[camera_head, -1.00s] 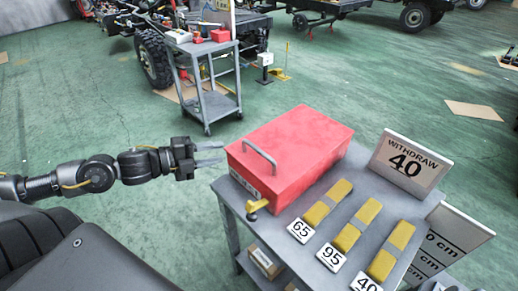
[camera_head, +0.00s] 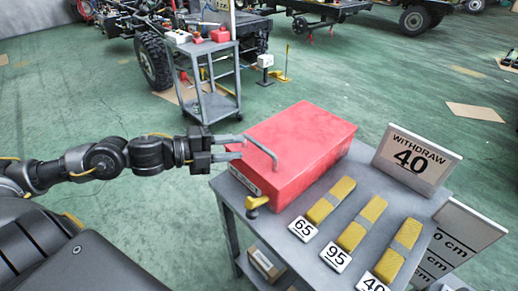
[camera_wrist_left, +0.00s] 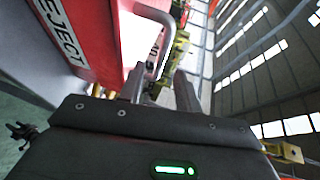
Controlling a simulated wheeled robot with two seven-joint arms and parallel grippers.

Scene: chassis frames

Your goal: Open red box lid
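The red box (camera_head: 300,150) stands on the grey cart with its lid down. A grey bar handle (camera_head: 264,150) is on the lid's left side. My left gripper (camera_head: 238,147) is at the box's left edge, its two fingers apart and pointing toward the handle. In the left wrist view the handle (camera_wrist_left: 165,42) rises in front of the spread fingers (camera_wrist_left: 160,90), and the box's red side (camera_wrist_left: 110,25) is to the left. I cannot tell whether the fingers touch the handle. My right gripper is not in view.
The grey cart (camera_head: 345,205) also holds several yellow-grey bars (camera_head: 330,200) with number tags and a "WITHDRAW 40" sign (camera_head: 415,160). A yellow part (camera_head: 256,203) lies at the cart's front left edge.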

